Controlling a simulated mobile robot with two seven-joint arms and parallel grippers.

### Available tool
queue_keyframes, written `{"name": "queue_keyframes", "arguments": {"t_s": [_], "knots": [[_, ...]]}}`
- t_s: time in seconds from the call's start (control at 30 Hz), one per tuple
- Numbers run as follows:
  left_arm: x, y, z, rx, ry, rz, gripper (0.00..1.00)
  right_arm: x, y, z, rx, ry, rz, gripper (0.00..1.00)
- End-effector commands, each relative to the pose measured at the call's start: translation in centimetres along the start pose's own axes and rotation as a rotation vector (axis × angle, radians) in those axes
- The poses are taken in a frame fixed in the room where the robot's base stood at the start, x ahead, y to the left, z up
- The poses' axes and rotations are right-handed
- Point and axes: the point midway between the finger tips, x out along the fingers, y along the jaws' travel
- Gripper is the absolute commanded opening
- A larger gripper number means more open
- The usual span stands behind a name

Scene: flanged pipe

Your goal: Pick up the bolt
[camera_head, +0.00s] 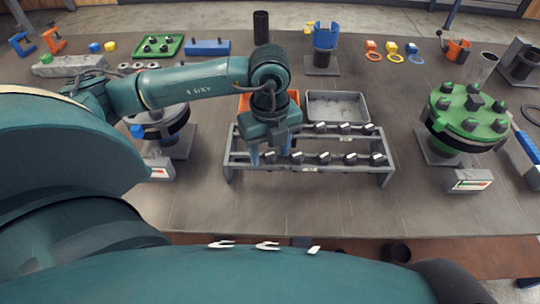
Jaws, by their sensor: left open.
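Several dark bolts with light ends sit in a grey two-row rack (310,168) at the middle of the table. A front-row bolt (324,158) stands right of my left gripper, and a back-row bolt (345,128) stands behind it. My left gripper (270,157) points down over the left part of the rack. Its fingers are apart, near a bolt (297,158) at the front row. I cannot tell whether they touch it. The gripper and wrist hide part of the rack's left side. My right gripper is not in view.
A grey tray (338,94) and an orange bin (246,102) stand behind the rack. A green flange (468,122) with bolts stands at right. A dark flange (172,122) at left is partly behind my arm. The table in front of the rack is clear.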

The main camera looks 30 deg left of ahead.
Motion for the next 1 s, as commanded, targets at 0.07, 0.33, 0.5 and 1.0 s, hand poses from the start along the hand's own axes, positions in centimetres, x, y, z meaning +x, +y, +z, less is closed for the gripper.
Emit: {"name": "queue_keyframes", "arguments": {"t_s": [0.07,0.33,0.5,1.0], "knots": [[0.07,-0.02,-0.01,0.000,0.000,-0.001,0.51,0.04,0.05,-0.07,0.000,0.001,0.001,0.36],[0.02,-0.03,-0.01,0.000,0.000,-0.001,0.39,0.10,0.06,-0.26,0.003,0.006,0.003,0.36],[0.01,-0.03,-0.01,-0.001,0.000,0.000,0.25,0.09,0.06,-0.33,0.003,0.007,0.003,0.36],[-0.06,-0.05,0.01,-0.001,0.000,-0.001,0.00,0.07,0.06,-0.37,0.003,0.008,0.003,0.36]]}}
